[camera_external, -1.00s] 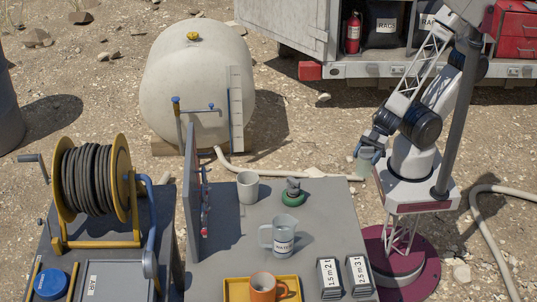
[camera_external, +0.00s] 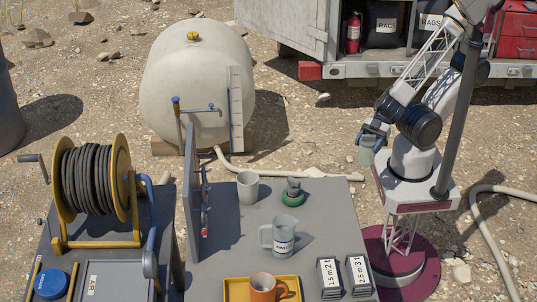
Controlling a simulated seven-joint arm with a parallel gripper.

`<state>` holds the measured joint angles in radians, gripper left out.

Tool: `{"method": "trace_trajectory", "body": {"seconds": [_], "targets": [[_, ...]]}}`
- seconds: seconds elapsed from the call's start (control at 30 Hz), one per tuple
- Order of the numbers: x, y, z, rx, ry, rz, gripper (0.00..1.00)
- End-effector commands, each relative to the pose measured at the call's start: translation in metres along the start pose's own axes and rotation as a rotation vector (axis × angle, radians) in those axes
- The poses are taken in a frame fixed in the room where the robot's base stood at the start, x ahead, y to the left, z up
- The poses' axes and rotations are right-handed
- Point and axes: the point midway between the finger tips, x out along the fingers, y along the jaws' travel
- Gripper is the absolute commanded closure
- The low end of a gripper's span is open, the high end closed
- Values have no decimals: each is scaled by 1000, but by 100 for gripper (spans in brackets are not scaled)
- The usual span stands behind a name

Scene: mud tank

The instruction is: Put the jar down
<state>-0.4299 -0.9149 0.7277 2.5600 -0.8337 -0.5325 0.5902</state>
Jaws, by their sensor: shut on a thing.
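My gripper (camera_external: 372,138) is at the right, beside my arm's base and above the far right corner of the grey table (camera_external: 225,225). It is shut on a small pale green, see-through jar (camera_external: 366,156), which hangs below the fingers, clear of the table. The fingers hide the jar's upper part.
On the table stand a pale cup (camera_external: 248,187), a dark object on a green base (camera_external: 292,194), a grey labelled jug (camera_external: 281,238), an orange mug (camera_external: 264,288) on a yellow tray (camera_external: 232,291), and two labelled blocks (camera_external: 330,277). An upright panel (camera_external: 193,200) edges the left. The far right table top is clear.

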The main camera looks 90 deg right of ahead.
Motion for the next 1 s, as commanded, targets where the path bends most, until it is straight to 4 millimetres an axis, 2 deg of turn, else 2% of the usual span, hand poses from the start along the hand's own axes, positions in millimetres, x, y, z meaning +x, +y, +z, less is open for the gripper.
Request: {"method": "trace_trajectory", "body": {"seconds": [0.2,0.5,1.0], "targets": [[-10,0,-25,-2,2,1,83],[-19,0,-47,-1,1,1,83],[2,15,-71,9,7,17,83]]}}
